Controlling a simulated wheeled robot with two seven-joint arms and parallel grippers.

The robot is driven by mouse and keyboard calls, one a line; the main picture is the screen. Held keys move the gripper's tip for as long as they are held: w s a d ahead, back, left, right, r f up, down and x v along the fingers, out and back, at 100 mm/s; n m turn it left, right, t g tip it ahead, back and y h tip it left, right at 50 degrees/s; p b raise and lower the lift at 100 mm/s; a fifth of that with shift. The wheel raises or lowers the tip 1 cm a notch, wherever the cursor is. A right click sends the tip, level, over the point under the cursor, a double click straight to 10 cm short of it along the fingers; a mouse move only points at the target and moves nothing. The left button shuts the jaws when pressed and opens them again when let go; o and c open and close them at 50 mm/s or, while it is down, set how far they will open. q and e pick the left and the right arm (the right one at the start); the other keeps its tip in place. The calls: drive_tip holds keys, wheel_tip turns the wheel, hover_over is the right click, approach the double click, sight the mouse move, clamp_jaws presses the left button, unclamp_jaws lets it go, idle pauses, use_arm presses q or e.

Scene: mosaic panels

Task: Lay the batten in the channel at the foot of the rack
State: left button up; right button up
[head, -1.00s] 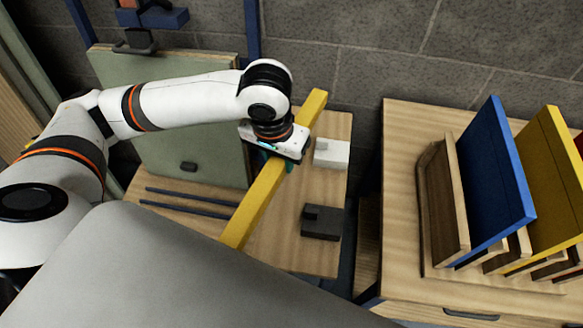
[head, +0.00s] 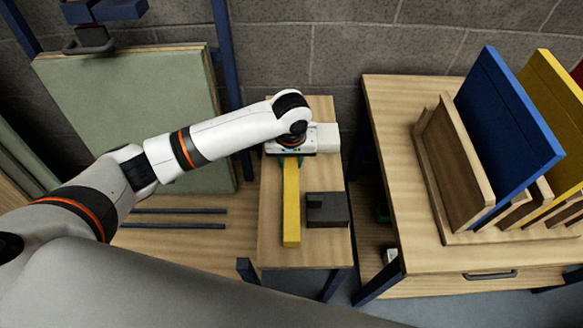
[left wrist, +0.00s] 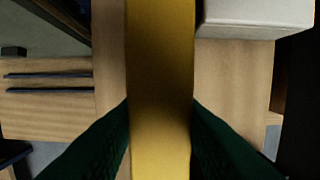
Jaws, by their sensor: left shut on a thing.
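The batten (head: 291,208) is a long yellow bar above the small wooden table, its near end toward me. My left gripper (head: 293,160) is shut on it near its far end. In the left wrist view the batten (left wrist: 160,60) runs between the dark green fingers (left wrist: 160,135). The rack (head: 220,70) at the left has blue posts and a pale green panel (head: 125,120). At its foot, two thin dark parallel rails (head: 175,226) lie on a wooden board, with the channel (head: 170,218) between them; the batten is apart from it, to the right. My right gripper is not seen.
A dark grey block (head: 328,210) and a white block (head: 327,143) stand on the small table (head: 275,255), close to the batten's right. A larger wooden table (head: 400,140) at the right holds a slotted stand with blue (head: 505,130) and yellow panels. A brick wall closes the back.

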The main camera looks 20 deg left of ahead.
sight(291, 168)
use_arm(q)
wheel_tip(291, 168, down, 4)
drive_tip(key=shift+r, duration=0.1)
drive_tip(key=o, duration=1.1)
drive_tip(key=shift+o, duration=0.2)
